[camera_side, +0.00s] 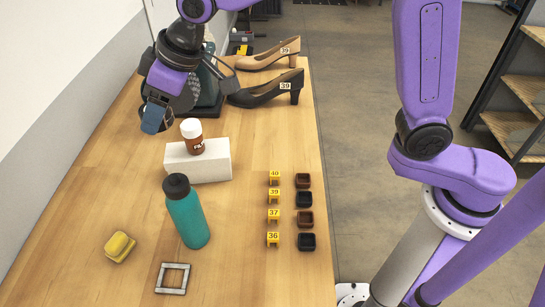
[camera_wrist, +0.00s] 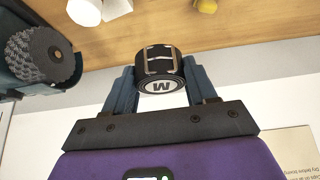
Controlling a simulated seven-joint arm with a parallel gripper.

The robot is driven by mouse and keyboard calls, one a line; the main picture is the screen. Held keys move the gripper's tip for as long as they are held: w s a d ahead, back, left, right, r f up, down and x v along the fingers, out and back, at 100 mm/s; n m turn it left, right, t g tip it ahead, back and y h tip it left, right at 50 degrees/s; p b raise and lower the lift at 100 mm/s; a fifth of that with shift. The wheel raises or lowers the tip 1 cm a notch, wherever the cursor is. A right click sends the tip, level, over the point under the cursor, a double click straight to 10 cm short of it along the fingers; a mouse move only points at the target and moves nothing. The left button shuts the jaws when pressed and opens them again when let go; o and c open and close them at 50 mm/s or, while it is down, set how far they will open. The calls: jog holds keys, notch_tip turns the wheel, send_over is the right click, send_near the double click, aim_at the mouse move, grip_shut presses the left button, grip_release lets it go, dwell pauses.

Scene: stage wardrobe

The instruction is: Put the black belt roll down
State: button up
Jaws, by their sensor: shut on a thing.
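The black belt roll (camera_wrist: 160,68) sits between the fingers of my gripper (camera_wrist: 158,82) in the wrist view. It has a silver buckle frame on its side and a pale label with an M on its end. In the side view, my gripper (camera_side: 154,119) is at the left of the wooden table, behind and left of the white block, and its blue finger partly hides the roll (camera_side: 168,117). My gripper is shut on the roll. I cannot tell from these views how far the roll is above the table.
A white block (camera_side: 212,165) with a pill bottle (camera_side: 193,136) is close by. A teal bottle (camera_side: 187,215), yellow sponge (camera_side: 119,246) and metal frame (camera_side: 173,278) are nearer. Tags and small trays (camera_side: 306,241) line the right. Shoes (camera_side: 268,90) and a dark teal machine (camera_wrist: 28,62) stand behind.

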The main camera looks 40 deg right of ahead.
jog(key=d+m, duration=0.1)
jog(key=d, duration=1.2)
jog(key=m+h, duration=0.1)
send_over(269, 157)
jog(key=s, duration=0.1)
notch_tip(269, 157, down, 16)
jog(key=d, duration=0.1)
jog(key=shift+s+t, duration=0.3)
jog(key=shift+t, duration=0.1)
jog(key=shift+f, duration=0.15)
jog(key=shift+f, duration=3.95)
jog(key=shift+f, duration=0.2)
jog(key=o, duration=1.1)
